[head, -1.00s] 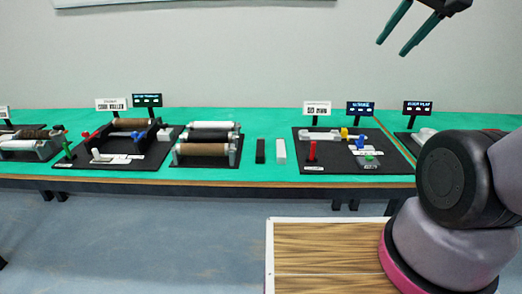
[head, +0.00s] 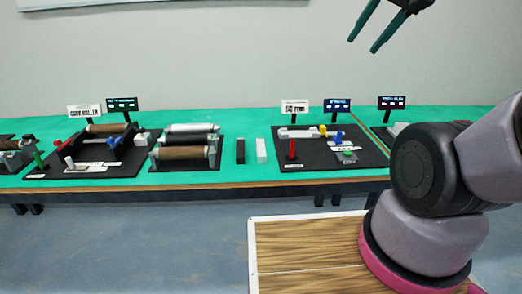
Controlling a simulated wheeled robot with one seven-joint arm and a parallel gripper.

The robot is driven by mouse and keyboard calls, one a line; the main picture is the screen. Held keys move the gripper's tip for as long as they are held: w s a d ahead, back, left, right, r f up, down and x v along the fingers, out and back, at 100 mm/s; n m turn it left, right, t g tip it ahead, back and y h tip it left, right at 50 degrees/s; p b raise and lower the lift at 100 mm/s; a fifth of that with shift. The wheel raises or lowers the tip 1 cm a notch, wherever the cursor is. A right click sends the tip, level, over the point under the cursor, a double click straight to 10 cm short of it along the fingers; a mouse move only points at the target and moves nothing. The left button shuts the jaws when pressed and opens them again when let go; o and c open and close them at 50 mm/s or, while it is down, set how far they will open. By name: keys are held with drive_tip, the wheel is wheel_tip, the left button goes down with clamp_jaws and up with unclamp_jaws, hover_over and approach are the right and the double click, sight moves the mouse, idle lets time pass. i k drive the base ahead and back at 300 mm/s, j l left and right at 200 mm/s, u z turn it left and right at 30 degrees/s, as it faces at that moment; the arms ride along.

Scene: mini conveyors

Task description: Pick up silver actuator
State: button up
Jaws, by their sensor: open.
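A light grey bar-shaped part (head: 297,133) lies along the back of the black board (head: 318,160) at centre right, and may be the silver actuator. A small yellow piece (head: 322,130) sits by its right end. A pale upright block (head: 261,150) stands left of the board beside a black block (head: 240,151); I cannot tell for sure which pale part is the actuator. My gripper (head: 363,45) is at the top right, high above the table. Its two dark fingers are apart, with nothing between them.
The green table (head: 250,119) runs across the view. The board also holds a red post (head: 292,149) and a blue piece (head: 338,137). Roller stands (head: 186,153) and another black board are to the left. Small signs (head: 336,105) stand along the back.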

sight(261, 152)
drive_tip(key=i+j, duration=0.1)
drive_tip(key=j, duration=0.35)
drive_tip(key=i+j, duration=0.1)
drive_tip(key=j, duration=0.35)
drive_tip(key=i+j, duration=0.1)
drive_tip(key=j, duration=0.4)
drive_tip(key=i+j, duration=0.1)
drive_tip(key=j, duration=0.35)
drive_tip(key=z, duration=0.05)
